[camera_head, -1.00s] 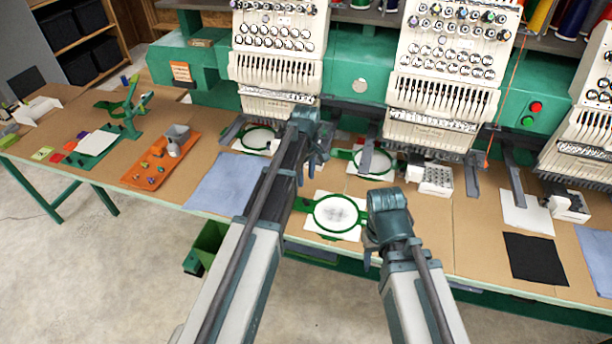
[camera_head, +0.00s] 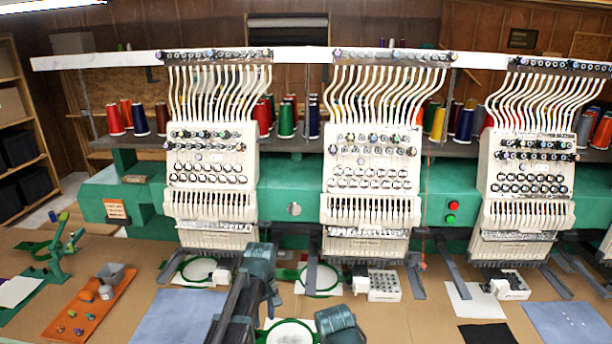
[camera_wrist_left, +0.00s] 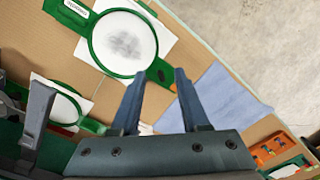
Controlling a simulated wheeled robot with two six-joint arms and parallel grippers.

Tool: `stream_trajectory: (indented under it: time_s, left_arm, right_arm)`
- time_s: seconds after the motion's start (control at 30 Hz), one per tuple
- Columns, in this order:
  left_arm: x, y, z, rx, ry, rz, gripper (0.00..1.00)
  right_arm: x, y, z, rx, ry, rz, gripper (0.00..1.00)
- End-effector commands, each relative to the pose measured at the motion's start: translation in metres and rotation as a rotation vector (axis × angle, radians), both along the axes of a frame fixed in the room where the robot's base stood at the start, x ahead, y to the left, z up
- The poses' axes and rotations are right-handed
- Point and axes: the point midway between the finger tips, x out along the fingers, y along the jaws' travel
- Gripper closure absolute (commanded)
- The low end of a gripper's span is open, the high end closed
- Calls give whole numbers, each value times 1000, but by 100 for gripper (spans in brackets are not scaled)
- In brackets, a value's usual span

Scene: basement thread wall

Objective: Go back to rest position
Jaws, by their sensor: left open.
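My left gripper (camera_head: 271,290) is above the table's front part in the head view, its arm coming up from the bottom edge. In the left wrist view its two dark fingers (camera_wrist_left: 160,76) stand apart with nothing between them. A green hoop with white fabric and a grey stitched patch (camera_wrist_left: 125,43) lies on the table beyond the fingertips, apart from them. The same hoop (camera_head: 288,331) is partly cut off in the head view. My right gripper (camera_head: 340,325) shows only as a wrist part at the bottom edge; its fingers are hidden.
White embroidery heads (camera_head: 372,170) stand along the green machine beam (camera_head: 290,207). More green hoops (camera_head: 320,281) lie beneath them. A white block with holes (camera_head: 384,286), blue cloth (camera_head: 178,316), black cloth (camera_head: 487,334) and an orange tray (camera_head: 92,304) lie on the brown table.

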Motion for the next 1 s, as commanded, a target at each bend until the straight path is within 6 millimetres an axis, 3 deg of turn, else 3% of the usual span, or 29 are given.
stream_trajectory:
  time_s: [0.03,0.2,0.3,0.4,0.53,1.0]
  left_arm:
    - [-40,-20,-6,9,8,-136,55]
    - [-127,-61,-14,37,41,-603,55]
    - [-164,-74,-17,49,58,-819,55]
    - [-186,-80,-18,56,71,-960,55]
    - [-196,-84,-18,60,80,-1039,55]
    - [-194,-84,-18,59,79,-1042,55]
  right_arm:
    - [0,0,-6,0,0,0,50]
    - [0,0,-15,0,0,-1,50]
    - [0,0,-18,0,0,-1,50]
    - [0,0,-20,0,0,-1,50]
    - [0,0,-20,0,0,-1,50]
    - [0,0,-20,0,0,-1,50]
